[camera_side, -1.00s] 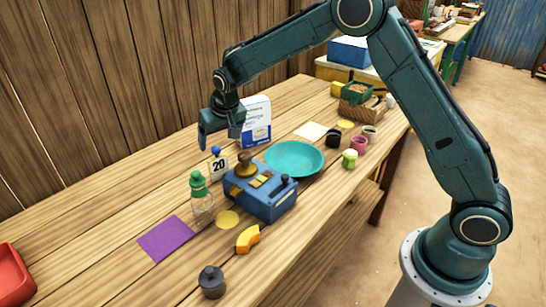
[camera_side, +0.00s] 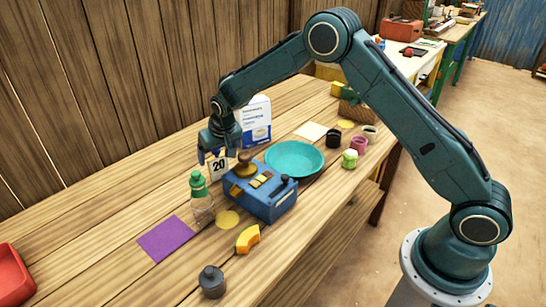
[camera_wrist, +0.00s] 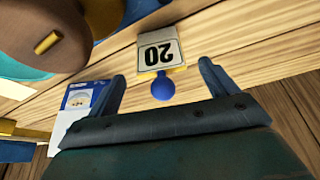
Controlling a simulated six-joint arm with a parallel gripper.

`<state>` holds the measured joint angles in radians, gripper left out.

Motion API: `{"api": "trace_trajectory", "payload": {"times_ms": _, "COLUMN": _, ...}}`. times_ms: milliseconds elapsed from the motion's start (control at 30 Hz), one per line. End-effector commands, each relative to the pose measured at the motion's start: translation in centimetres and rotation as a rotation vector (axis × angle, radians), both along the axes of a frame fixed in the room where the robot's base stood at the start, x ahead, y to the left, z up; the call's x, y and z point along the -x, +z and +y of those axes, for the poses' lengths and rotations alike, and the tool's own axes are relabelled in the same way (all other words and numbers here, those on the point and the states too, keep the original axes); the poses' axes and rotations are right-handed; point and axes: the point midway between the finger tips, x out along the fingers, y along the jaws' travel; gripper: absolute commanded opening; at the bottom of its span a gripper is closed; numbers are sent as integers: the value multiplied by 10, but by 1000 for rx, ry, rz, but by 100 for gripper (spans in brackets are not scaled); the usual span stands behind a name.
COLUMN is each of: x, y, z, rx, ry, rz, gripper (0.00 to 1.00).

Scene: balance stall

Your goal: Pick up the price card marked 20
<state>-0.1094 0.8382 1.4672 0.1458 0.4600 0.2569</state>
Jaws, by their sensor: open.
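The price card marked 20 (camera_side: 218,166) is a white card with black digits, standing on the table left of the blue balance. In the wrist view the card (camera_wrist: 160,52) appears upside down, with a blue ball knob (camera_wrist: 163,88) on its top edge. My gripper (camera_side: 218,158) is just above the card in the side view and partly covers its top and knob. In the wrist view my gripper (camera_wrist: 160,72) is open, with one finger on each side of the knob and card. Whether a finger touches the card cannot be told.
The blue balance (camera_side: 262,193) with a turquoise pan (camera_side: 295,158) stands close right of the card. A green-capped bottle (camera_side: 201,200) stands in front. A white and blue box (camera_side: 256,120) stands behind. A purple mat (camera_side: 166,238) lies at the front left.

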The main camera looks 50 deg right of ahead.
Motion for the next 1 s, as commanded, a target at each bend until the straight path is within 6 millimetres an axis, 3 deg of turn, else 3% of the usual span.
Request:
{"api": "trace_trajectory", "payload": {"times_ms": 333, "x": -12, "y": -33, "z": -2, "rx": 1, "ry": 0, "rz": 1, "gripper": 85}}
{"api": "trace_trajectory", "payload": {"times_ms": 933, "x": -14, "y": -37, "z": -3, "rx": 0, "ry": 0, "rz": 2, "gripper": 85}}
{"api": "trace_trajectory", "payload": {"times_ms": 1000, "x": -14, "y": -37, "z": -3, "rx": 0, "ry": 0, "rz": 2, "gripper": 74}}
